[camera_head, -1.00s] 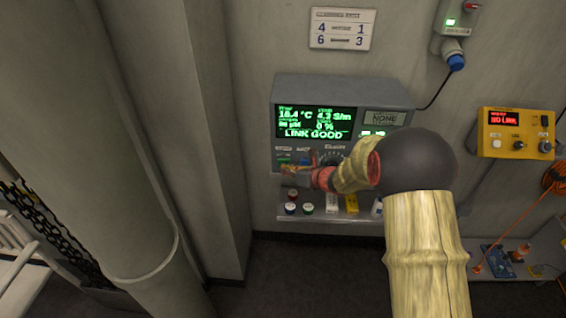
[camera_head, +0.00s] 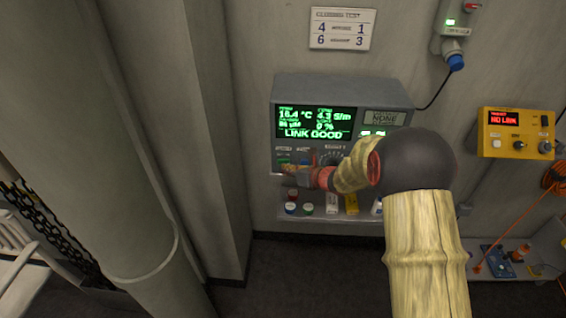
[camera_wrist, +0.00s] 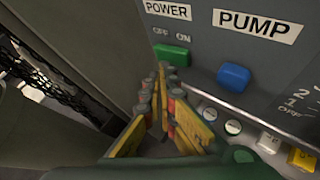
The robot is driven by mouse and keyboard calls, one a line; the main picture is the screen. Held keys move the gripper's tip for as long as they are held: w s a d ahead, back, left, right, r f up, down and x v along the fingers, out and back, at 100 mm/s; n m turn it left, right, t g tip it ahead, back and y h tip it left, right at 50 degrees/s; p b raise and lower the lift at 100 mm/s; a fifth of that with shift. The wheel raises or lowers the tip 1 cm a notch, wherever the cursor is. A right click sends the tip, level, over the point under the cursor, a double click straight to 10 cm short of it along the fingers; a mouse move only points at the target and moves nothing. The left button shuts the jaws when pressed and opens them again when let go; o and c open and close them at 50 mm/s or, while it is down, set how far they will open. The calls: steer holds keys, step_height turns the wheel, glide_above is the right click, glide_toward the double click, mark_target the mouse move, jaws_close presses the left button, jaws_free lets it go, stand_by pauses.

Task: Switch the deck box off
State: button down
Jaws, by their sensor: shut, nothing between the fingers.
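The deck box (camera_head: 425,104) is a grey unit on the wall. Its screen (camera_head: 315,122) is lit green and reads LINK GOOD. In the wrist view, a green rocker (camera_wrist: 170,53) sits under the POWER label (camera_wrist: 167,11), with OFF and ON marked above it. A blue rocker (camera_wrist: 233,77) sits under the PUMP label (camera_wrist: 256,25). My gripper (camera_wrist: 163,72) is shut and empty, with its fingertips just below the green rocker's left part. I cannot tell whether they touch it. In the head view, my gripper (camera_head: 286,169) is at the box's lower left.
Below the box, a shelf (camera_head: 340,218) holds several small capped jars and bottles. A yellow box (camera_head: 517,145) reading NO LINK hangs at the right. A wall switch (camera_head: 455,28) with a blue plug is above. A thick column (camera_head: 80,130) stands left.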

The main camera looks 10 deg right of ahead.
steer(key=shift+w, duration=0.3)
steer(key=shift+w+d+r, duration=0.1)
steer(key=shift+w+r, duration=0.05)
stand_by(0.6)
steer(key=shift+s, duration=0.45)
steer(key=shift+s, duration=0.1)
steer(key=shift+s+a+b, duration=0.25)
steer(key=shift+s+b, duration=0.15)
steer(key=shift+s, duration=0.8)
steer(key=shift+s+a+b, duration=0.25)
steer(key=shift+s+b, duration=0.15)
steer(key=shift+s, duration=0.8)
